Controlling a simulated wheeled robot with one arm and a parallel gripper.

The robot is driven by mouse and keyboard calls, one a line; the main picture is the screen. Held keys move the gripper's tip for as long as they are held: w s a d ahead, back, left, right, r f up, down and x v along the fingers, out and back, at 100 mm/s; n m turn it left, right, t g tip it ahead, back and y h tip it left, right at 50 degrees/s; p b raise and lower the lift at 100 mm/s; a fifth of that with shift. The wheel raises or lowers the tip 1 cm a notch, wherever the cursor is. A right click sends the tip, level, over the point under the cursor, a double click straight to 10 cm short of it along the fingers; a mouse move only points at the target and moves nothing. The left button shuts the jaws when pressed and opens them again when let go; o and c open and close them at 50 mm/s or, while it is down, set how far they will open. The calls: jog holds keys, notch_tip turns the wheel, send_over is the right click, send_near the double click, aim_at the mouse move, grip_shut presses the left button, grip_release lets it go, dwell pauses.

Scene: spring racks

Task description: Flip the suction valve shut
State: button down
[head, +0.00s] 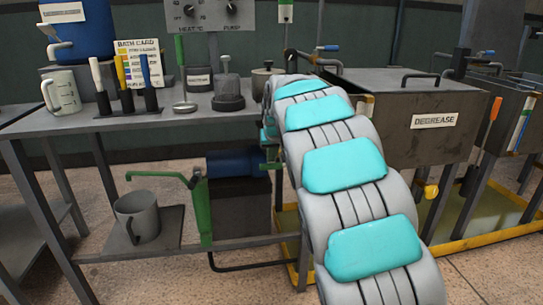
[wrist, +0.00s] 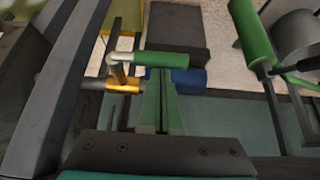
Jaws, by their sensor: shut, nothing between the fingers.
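A small valve shows in the wrist view, with a brass body (wrist: 122,86) and a lever with a green grip (wrist: 162,60) joined by a grey elbow. It looks like the suction valve. The grip lies across the picture, just beyond my fingertips. My gripper (wrist: 162,76) is shut and empty, its two green fingers side by side. The tips appear close to or against the grip; I cannot tell whether they touch. In the head view, my arm covers my gripper and most of the valve area, beside the blue pump motor (head: 238,163).
The bench top (head: 150,125) is above. The degrease tank (head: 410,115) and its yellow-edged tray (head: 470,246) are right of my arm.

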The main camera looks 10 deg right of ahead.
aim_at(267, 169)
jog(key=shift+a+f+h, duration=0.2)
jog(key=shift+f+h, duration=0.15)
jog(key=shift+h, duration=0.15)
jog(key=f+n+h+b, duration=0.1)
jog(key=h, duration=0.1)
jog(key=a+f+n+h+b, duration=0.1)
jog(key=f+h, duration=0.1)
jog(key=shift+f+h, duration=0.3)
jog(key=d+f+n+h+b, duration=0.1)
jog(key=d+f+h+b, duration=0.2)
jog(key=f+b, duration=0.3)
jog(key=shift+d+f+n+t+h+b, duration=0.3)
jog(key=shift+f+t+h+b, duration=0.1)
jog(key=shift+b, duration=0.15)
dwell(0.3)
jog(key=shift+d, duration=0.1)
dwell(0.3)
dwell(0.4)
